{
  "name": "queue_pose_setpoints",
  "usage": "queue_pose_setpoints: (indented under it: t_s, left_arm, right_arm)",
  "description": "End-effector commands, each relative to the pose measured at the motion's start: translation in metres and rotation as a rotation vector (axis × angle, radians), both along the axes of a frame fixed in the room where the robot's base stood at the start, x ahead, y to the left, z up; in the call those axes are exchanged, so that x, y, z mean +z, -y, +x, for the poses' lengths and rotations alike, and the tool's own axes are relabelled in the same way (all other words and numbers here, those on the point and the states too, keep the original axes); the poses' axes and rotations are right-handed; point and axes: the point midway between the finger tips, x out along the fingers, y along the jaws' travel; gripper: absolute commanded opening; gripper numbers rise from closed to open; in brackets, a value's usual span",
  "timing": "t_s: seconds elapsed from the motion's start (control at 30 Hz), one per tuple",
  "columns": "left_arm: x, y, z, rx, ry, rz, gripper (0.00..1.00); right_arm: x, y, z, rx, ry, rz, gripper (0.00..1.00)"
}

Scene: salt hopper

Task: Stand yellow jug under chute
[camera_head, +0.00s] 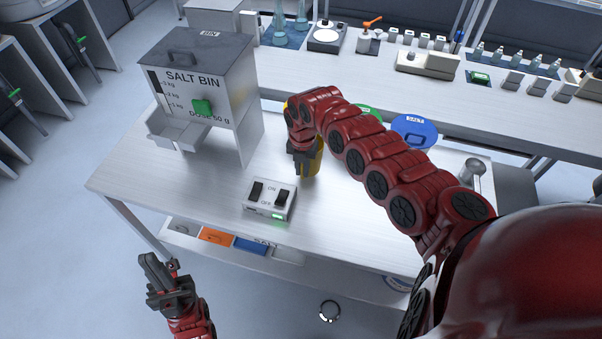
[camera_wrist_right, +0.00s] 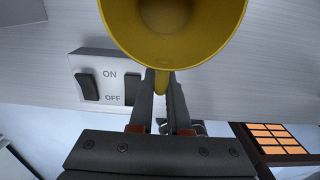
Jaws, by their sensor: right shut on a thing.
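The yellow jug (camera_head: 318,160) is near the middle of the table, mostly hidden behind my right arm and gripper. In the right wrist view I look into its open round mouth (camera_wrist_right: 200,52). My right gripper (camera_head: 302,168) is shut on the jug; its fingers (camera_wrist_right: 162,100) close on a narrow yellow part below the rim, apparently the handle. Whether the jug touches the table is hard to tell. The grey salt bin (camera_head: 190,82) stands to the left, with its metal chute (camera_head: 172,132) low at the front. My left gripper (camera_head: 163,272) is off the table's front edge, its jaw gap unclear.
A switch box (camera_head: 270,199) with two rockers and a green light sits between the jug and the table's front edge. A blue-lidded container (camera_head: 414,131) and a green lid (camera_head: 369,112) are behind my right arm. The tabletop between the bin and jug is clear.

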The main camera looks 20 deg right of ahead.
Motion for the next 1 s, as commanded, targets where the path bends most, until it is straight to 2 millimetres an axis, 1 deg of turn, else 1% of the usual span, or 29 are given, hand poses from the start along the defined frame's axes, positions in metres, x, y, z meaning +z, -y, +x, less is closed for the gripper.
queue_pose_setpoints:
  t_s: [0.1, 0.2, 0.3, 0.67, 0.7, 0.77, 0.8, 0.87, 1.0]
  left_arm:
    - [0.008, 0.000, 0.000, 0.000, 0.000, 0.000, 0.00]
    - [0.011, 0.000, 0.000, 0.000, 0.000, 0.000, 0.00]
    - [0.013, 0.000, 0.000, 0.000, 0.000, 0.000, 0.00]
    - [0.009, 0.000, 0.000, 0.000, 0.000, 0.000, 0.00]
    - [0.008, 0.000, 0.000, 0.000, 0.000, 0.000, 0.00]
    - [0.010, 0.000, 0.000, 0.000, 0.000, 0.000, 0.00]
    - [0.010, 0.000, 0.000, 0.000, 0.000, 0.000, 0.00]
    - [0.010, 0.000, 0.000, 0.000, 0.000, 0.000, 0.00]
    - [0.010, 0.000, 0.000, 0.000, 0.000, 0.000, 0.00]
  right_arm:
    - [-0.016, -0.002, -0.001, 0.000, -0.004, 0.001, 0.00]
    - [-0.031, -0.002, 0.000, 0.000, -0.001, 0.002, 0.00]
    - [-0.042, -0.001, -0.001, -0.001, -0.002, 0.000, 0.00]
    - [-0.047, 0.001, 0.000, -0.002, 0.000, -0.002, 0.00]
    - [-0.047, 0.001, 0.000, -0.002, -0.001, -0.002, 0.17]
    - [-0.046, 0.001, 0.000, -0.002, -0.001, -0.002, 0.28]
    - [-0.046, 0.001, 0.000, -0.002, -0.001, -0.001, 0.35]
    - [-0.046, 0.001, 0.000, -0.002, -0.001, -0.002, 0.45]
    - [-0.046, 0.001, 0.000, -0.002, -0.001, -0.002, 0.45]
